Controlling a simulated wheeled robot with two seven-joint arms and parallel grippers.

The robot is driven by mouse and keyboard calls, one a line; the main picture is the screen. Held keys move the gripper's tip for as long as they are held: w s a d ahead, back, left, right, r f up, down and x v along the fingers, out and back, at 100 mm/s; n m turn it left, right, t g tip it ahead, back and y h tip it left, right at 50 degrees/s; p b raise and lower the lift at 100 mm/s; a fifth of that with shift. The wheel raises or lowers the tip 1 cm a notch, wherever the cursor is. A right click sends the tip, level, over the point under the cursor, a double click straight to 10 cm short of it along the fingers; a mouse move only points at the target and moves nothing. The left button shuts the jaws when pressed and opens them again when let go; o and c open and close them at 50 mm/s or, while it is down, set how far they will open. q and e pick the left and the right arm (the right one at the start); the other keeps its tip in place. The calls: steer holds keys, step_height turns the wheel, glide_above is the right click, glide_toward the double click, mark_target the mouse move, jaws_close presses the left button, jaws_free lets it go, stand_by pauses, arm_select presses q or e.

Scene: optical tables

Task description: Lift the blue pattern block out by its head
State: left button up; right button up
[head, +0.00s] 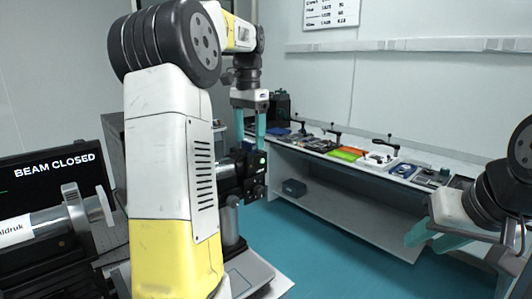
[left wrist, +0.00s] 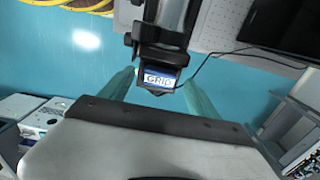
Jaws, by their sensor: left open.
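The blue block (left wrist: 160,78), with a white label that seems to read "GRID", sits in a dark holder (left wrist: 160,45) in the left wrist view. My left gripper (head: 251,143) is open and points down over the black optical device (head: 240,172) in the head view. In the left wrist view its two teal fingers stand on either side of the block, with gaps visible; I cannot tell how deep they reach.
A "BEAM CLOSED" screen (head: 55,170) and a white cylinder (head: 40,225) stand at the left. A long bench (head: 330,158) with several trays and tools runs along the back wall.

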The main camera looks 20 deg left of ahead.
arm_select(q)
steer(key=shift+f, duration=0.5)
steer(key=c, duration=1.5)
